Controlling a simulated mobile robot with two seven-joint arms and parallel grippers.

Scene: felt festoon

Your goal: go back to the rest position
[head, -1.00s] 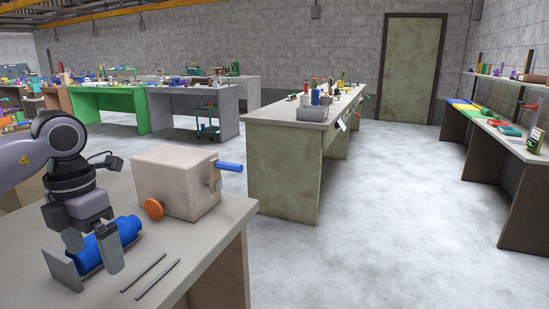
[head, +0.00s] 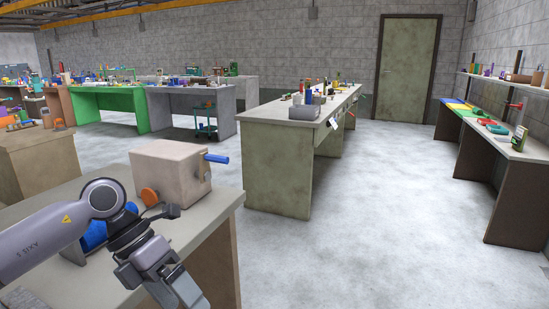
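My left arm comes in from the lower left over the near bench (head: 212,213). My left gripper (head: 178,297) hangs at the bench's front right, its fingers angled down to the right near the picture's bottom edge. I see nothing held in it, but its finger gap is unclear. A blue cylinder (head: 95,236) lies on the bench behind the arm, mostly hidden and apart from the gripper. My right gripper is not in view.
A beige box (head: 165,171) with an orange knob (head: 149,196) and blue handle (head: 216,159) stands on the near bench, close behind the arm. A long middle bench (head: 275,160) stands beyond. The floor (head: 370,230) to the right is clear.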

